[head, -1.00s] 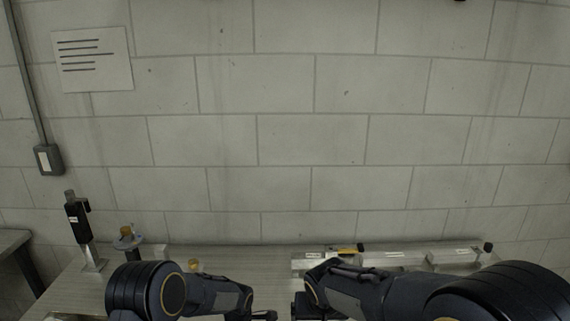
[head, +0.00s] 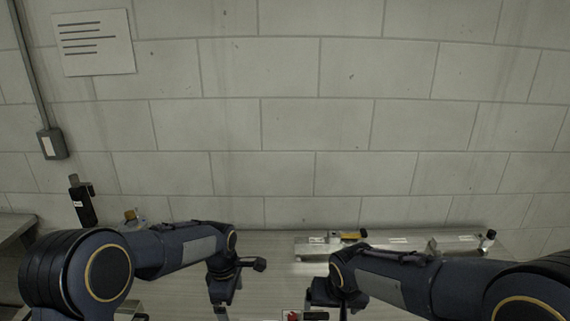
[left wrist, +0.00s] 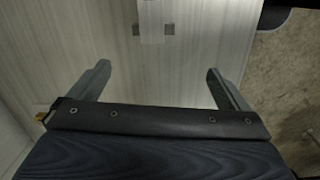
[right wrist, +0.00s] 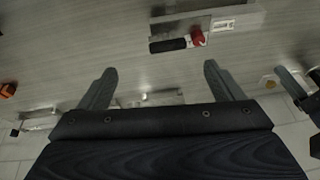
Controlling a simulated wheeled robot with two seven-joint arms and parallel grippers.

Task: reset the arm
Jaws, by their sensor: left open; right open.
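Both my arms reach in over the grey bench from the sides of the head view, bent and side by side. My left gripper (left wrist: 158,70) is open, with nothing between its fingers, above the pale bench top in the left wrist view. My right gripper (right wrist: 160,68) is open and empty above the bench in the right wrist view. A black-handled tool with a red part (right wrist: 197,37) lies beyond its fingertips, apart from them. In the head view the grippers are low in the picture and partly hidden by my own arm links.
A black upright device (head: 82,204) stands at the back left. A block wall (head: 320,120) closes off the back. The bench top between my arms looks mostly clear.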

